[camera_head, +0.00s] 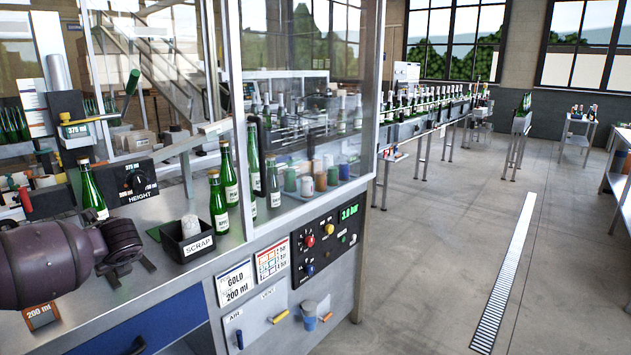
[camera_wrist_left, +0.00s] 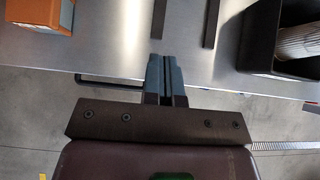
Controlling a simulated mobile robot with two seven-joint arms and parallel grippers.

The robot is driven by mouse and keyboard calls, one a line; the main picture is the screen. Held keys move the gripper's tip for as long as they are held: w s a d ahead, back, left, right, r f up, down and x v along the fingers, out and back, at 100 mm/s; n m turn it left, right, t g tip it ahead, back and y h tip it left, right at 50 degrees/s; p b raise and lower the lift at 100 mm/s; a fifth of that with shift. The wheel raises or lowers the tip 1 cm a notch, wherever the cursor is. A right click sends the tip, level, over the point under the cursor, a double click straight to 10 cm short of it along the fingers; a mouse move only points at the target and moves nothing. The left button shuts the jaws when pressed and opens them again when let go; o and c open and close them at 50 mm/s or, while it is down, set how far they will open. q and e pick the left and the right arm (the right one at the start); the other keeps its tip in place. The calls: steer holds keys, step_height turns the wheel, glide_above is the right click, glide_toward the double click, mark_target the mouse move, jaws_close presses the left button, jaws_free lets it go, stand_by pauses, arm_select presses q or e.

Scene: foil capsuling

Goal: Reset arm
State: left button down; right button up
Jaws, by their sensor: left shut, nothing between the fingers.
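My left arm (camera_head: 50,262) comes in from the left in the head view, over the front of the steel bench. Its gripper's fingers are hidden there behind the arm. In the left wrist view the left gripper (camera_wrist_left: 167,62) shows with its two blue-grey fingers together and nothing between them. The fingertips appear over the bench's front edge, apart from the objects around them. My right arm and gripper are not in view.
A black scrap bin (camera_head: 188,243) holding a pale roll stands right of my arm; it also shows in the wrist view (camera_wrist_left: 262,50). Green bottles (camera_head: 218,205) stand beside it. An orange block (camera_wrist_left: 38,14) lies left. Two dark bars (camera_wrist_left: 211,22) lie ahead. Open floor (camera_head: 440,230) is right.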

arm_select(q)
steer(key=w+d+r+n+t+h, duration=0.2)
steer(key=d+n+t+h, duration=0.1)
steer(key=d, duration=0.4)
steer(key=w+d+r+n+t+h, duration=0.2)
steer(key=w+d+n+t+h, duration=0.1)
steer(key=d, duration=0.4)
steer(key=s+d+f+n+t+h, duration=0.1)
steer(key=s+d+f+n+h, duration=0.2)
steer(key=d, duration=0.4)
steer(key=s+d+f+n+h, duration=0.2)
steer(key=s+d+f+h, duration=0.15)
steer(key=s+d, duration=0.2)
steer(key=s+a+f+n+y, duration=0.2)
steer(key=s+f+n, duration=0.2)
steer(key=s+f, duration=0.4)
steer(key=s+a+f+n+g+y, duration=0.1)
steer(key=s+a+f+n, duration=0.2)
steer(key=s, duration=1.1)
steer(key=s+a+f+n+y, duration=0.2)
steer(key=s+f+n, duration=0.5)
steer(key=s+f, duration=0.5)
steer(key=shift+a+f+g+y, duration=0.3)
steer(key=shift+a+f+y, duration=0.05)
steer(key=shift+a+f, duration=0.3)
